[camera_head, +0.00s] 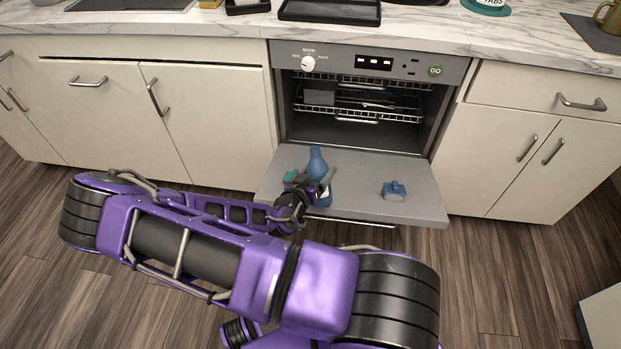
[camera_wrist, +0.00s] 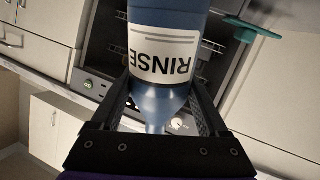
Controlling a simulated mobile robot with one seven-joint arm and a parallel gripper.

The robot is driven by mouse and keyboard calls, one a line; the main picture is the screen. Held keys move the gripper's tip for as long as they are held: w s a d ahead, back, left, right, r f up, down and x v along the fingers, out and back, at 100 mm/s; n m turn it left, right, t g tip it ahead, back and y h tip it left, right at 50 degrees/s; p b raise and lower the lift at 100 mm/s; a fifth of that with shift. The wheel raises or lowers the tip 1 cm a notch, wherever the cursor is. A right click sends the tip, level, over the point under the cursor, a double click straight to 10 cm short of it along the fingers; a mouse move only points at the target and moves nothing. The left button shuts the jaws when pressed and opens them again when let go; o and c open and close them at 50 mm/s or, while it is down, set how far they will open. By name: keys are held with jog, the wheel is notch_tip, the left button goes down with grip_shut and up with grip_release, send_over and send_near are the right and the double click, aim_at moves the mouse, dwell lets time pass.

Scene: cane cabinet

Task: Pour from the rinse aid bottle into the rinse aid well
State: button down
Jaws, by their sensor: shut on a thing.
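The rinse aid bottle (camera_head: 317,162) is blue, with a white label reading RINSE. My gripper (camera_head: 307,189) is shut on the bottle, which stands about upright over the left part of the open dishwasher door (camera_head: 359,199). In the wrist view, which is turned over, my gripper (camera_wrist: 162,108) has its fingers on both sides of the bottle's (camera_wrist: 164,98) narrowing shoulder below the label. A teal piece (camera_head: 290,176) shows left of the bottle and also in the wrist view (camera_wrist: 250,30). I cannot make out the rinse aid well; bottle and gripper cover part of the door.
A small blue piece (camera_head: 395,190) with a knob sits on the door's right half. The dishwasher's racks (camera_head: 358,110) are inside, under a control panel (camera_head: 369,62). Cabinets flank it, and the marble counter (camera_head: 219,25) carries trays. The door between bottle and blue piece looks clear.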

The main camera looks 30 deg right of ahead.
jog(key=shift+w+n+g+y, duration=0.2)
jog(key=shift+n+g+y, duration=0.1)
jog(key=shift+g, duration=0.1)
jog(key=shift+w+d+r+n+g, duration=0.1)
jog(key=shift+w+r+n+g, duration=0.3)
jog(key=shift+r+g, duration=0.2)
jog(key=shift+f+y, duration=0.2)
jog(key=shift+y, duration=0.1)
jog(key=shift+s+n+g+p, duration=0.1)
jog(key=shift+n+g+p, duration=0.3)
jog(key=shift+g+p, duration=0.15)
jog(key=shift+f, duration=0.2)
jog(key=shift+s+f+n+g+y+p, duration=0.3)
jog(key=shift+f+n+g+y+p, duration=0.1)
jog(key=shift+g+p, duration=0.35)
dwell(0.5)
jog(key=shift+s+f+n+g, duration=0.15)
jog(key=shift+f+g, duration=0.2)
jog(key=shift+f, duration=0.3)
jog(key=shift+s+f+n+g, duration=0.15)
jog(key=shift+f+g, duration=0.2)
jog(key=shift+f, duration=0.25)
dwell(1.3)
jog(key=shift+f+n+g+y, duration=0.3)
jog(key=shift+f+g, duration=0.2)
jog(key=shift+g, duration=0.1)
dwell(1.5)
